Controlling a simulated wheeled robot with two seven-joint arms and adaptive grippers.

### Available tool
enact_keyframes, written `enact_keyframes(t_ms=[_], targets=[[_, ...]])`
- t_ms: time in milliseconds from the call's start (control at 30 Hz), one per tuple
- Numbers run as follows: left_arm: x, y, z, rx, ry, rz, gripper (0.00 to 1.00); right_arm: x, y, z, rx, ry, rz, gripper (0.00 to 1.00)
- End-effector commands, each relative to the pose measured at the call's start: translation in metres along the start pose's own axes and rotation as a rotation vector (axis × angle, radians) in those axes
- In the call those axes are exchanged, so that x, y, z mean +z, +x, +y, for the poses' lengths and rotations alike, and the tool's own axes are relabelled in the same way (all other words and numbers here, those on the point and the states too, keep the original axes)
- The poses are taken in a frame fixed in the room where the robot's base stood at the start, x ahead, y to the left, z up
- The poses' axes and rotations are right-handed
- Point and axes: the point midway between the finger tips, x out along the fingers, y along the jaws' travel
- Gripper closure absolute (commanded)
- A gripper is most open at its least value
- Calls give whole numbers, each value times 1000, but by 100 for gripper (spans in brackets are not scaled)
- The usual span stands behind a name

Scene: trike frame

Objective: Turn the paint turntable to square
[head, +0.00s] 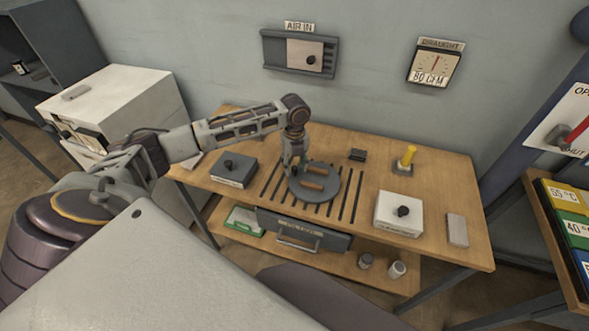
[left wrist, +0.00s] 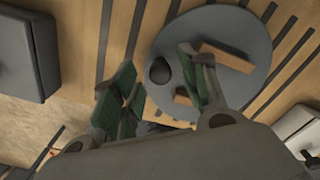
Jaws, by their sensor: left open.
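The paint turntable (head: 325,192) is a dark grey round disc on the slotted middle of the wooden bench, with two wooden blocks (head: 315,169) on it. The blocks lie at a slant to the slots in the left wrist view, where the disc (left wrist: 240,25) fills the upper right. A dark round knob (left wrist: 160,70) stands near the disc's edge. My left gripper (head: 294,165) is over the disc's left part. Its green-padded fingers (left wrist: 158,64) are apart, with the knob showing between them; I cannot tell whether they touch it. My right gripper is out of view.
On the bench (head: 455,190) are a dark box with a knob (head: 234,170) at left, a white box with a knob (head: 399,214) at right, and a yellow-handled item (head: 406,158) behind. A drawer (head: 300,232) is below. The bench's right end has free room.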

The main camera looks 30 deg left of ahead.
Motion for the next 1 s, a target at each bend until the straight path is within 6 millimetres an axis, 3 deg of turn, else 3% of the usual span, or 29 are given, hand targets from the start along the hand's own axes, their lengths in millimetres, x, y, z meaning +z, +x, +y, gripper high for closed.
enact_keyframes(t_ms=[233,633,900,1000], targets=[[1,20,0,0,-1,-1,56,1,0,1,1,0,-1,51],[0,24,0,0,0,-1,56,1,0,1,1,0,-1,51],[0,24,0,0,0,-1,91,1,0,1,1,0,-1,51],[0,24,0,0,0,-1,100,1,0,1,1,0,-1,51]])
